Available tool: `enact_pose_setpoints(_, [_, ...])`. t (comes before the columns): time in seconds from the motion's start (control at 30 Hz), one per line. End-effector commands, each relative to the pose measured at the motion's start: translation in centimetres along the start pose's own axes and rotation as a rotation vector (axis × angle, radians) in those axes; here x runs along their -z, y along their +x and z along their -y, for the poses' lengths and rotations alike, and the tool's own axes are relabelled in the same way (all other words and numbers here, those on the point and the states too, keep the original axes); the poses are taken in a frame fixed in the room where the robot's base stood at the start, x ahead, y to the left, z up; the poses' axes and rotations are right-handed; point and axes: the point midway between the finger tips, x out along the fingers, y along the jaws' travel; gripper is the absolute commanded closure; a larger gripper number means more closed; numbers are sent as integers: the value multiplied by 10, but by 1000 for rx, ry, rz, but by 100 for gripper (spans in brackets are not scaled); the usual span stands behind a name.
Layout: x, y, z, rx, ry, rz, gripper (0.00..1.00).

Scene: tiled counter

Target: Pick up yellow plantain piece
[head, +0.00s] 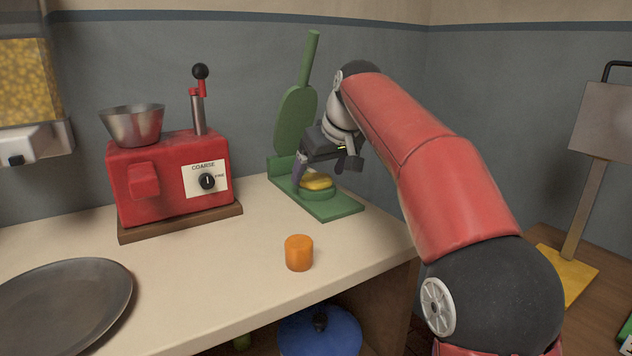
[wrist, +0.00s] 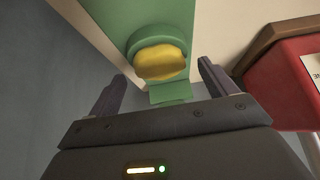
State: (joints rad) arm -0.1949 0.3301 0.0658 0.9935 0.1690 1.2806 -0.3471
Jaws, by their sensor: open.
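The yellow plantain piece (head: 317,181) lies on the round green pedestal of a green press (head: 335,207) at the back of the counter. In the wrist view the plantain piece (wrist: 160,62) sits on the green disc, centred beyond and between my fingertips. My gripper (head: 325,175) is at the press, its fingers beside the plantain piece. In the wrist view my gripper (wrist: 162,77) is open, with one finger on each side and nothing between them. I cannot tell whether a finger touches the piece.
The press's green upright and handle (head: 298,110) rise behind my gripper. A red grinder (head: 140,190) with a metal funnel stands to the left. An orange cylinder (head: 299,253) stands near the counter's front edge. A dark round plate (head: 65,300) lies at front left. The counter's middle is clear.

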Motion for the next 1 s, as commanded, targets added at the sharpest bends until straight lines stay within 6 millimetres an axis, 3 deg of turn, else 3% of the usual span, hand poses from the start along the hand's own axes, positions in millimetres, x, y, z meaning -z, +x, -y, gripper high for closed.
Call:
enact_pose_setpoints(0.1, [-1,12,0,0,0,1,16])
enact_pose_setpoints(0.3, [0,12,0,-1,0,-1,17])
enact_pose_setpoints(0.7, [0,11,0,-1,0,-1,68])
enact_pose_setpoints(1.0, [4,5,0,-1,0,-1,68])
